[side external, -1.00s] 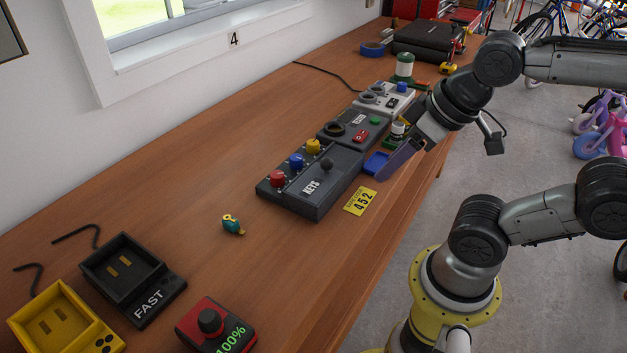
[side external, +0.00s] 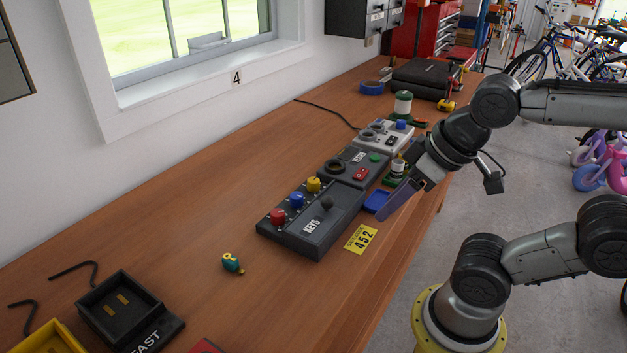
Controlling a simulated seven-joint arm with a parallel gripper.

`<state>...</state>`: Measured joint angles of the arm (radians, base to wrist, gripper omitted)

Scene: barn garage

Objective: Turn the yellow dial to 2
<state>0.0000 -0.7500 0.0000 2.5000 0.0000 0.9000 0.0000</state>
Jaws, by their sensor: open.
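The yellow dial (side external: 313,184) is the farthest of three dials on a black box marked KEYS (side external: 305,228), beyond the blue dial (side external: 296,200) and the red dial (side external: 278,216). Its setting and scale marks are too small to read. My gripper (side external: 386,214) is open, to the right of the box, pointing down and left beside a small blue tray (side external: 374,200). It is apart from the yellow dial. Its fingers are seen edge-on, and I see nothing held between them.
A black knob (side external: 326,203) stands on the KEYS box. A yellow card reading 452 (side external: 360,239) lies in front. Farther back are a black box with a red switch (side external: 358,174) and a grey control box (side external: 384,136). The table's left middle is mostly clear, apart from a small teal-yellow item (side external: 231,262).

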